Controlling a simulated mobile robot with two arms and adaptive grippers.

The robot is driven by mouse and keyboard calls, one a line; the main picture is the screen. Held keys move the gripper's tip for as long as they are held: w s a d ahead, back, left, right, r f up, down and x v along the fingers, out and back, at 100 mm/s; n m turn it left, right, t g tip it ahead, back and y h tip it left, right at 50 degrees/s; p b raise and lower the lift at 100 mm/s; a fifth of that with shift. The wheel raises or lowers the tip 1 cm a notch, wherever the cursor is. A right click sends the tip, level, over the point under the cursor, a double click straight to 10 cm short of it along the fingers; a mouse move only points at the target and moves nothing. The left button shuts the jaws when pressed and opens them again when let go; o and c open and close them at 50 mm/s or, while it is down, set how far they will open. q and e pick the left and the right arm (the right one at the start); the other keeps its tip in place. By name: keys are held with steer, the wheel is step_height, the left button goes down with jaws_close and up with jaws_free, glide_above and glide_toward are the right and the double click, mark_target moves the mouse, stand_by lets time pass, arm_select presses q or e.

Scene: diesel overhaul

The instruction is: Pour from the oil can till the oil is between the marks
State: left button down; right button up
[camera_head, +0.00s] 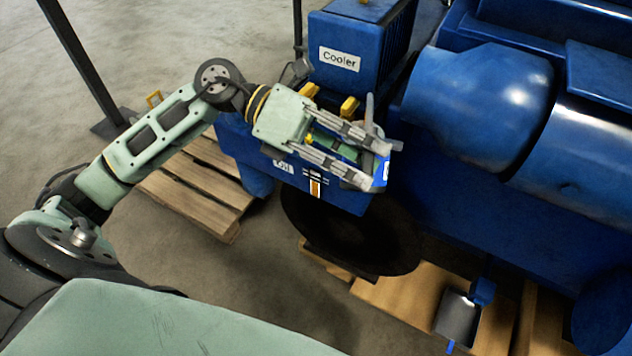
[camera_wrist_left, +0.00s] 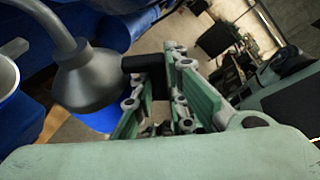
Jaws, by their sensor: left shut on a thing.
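My left gripper (camera_head: 378,163) is shut on the oil can, in front of the blue engine block. The can's blue body (camera_head: 383,172), with part of a white label, shows beyond the fingertips. In the left wrist view its grey cone top and spout (camera_wrist_left: 88,80) stand left of the fingers, and its black handle (camera_wrist_left: 146,66) is at the fingertips (camera_wrist_left: 155,85). The spout's tip is out of that view. The oil gauge (camera_head: 315,187) on the blue block shows an amber column and pale marks; the exact level is too small to read. My right gripper is not in view.
An Oil label (camera_head: 283,165) is beside the gauge. A blue box labelled Cooler (camera_head: 340,58) stands behind the gripper. Yellow fittings (camera_head: 348,107) are close to the fingers. Large blue engine housings (camera_head: 480,105) fill the right. Wooden pallets (camera_head: 195,190) lie below; open floor is at left.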

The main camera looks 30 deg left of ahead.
arm_select(q)
steer(key=shift+w+r+n, duration=0.25)
steer(key=shift+r+n, duration=0.15)
steer(key=shift+r, duration=0.2)
stand_by(1.6)
steer(key=shift+w+a+r, duration=0.1)
stand_by(1.1)
steer(key=shift+r+n+h, duration=0.15)
steer(key=shift+n+h, duration=0.15)
steer(key=shift+w, duration=0.1)
steer(key=shift+w+a+r+g, duration=0.1)
steer(key=shift+r+g, duration=0.05)
steer(key=shift+g, duration=0.25)
stand_by(1.5)
steer(key=shift+w+r+n, duration=0.1)
steer(key=shift+w+n, duration=0.05)
steer(key=shift+n, duration=0.15)
steer(key=shift+w+a+r, duration=0.1)
steer(key=shift+w+r, duration=0.05)
stand_by(1.9)
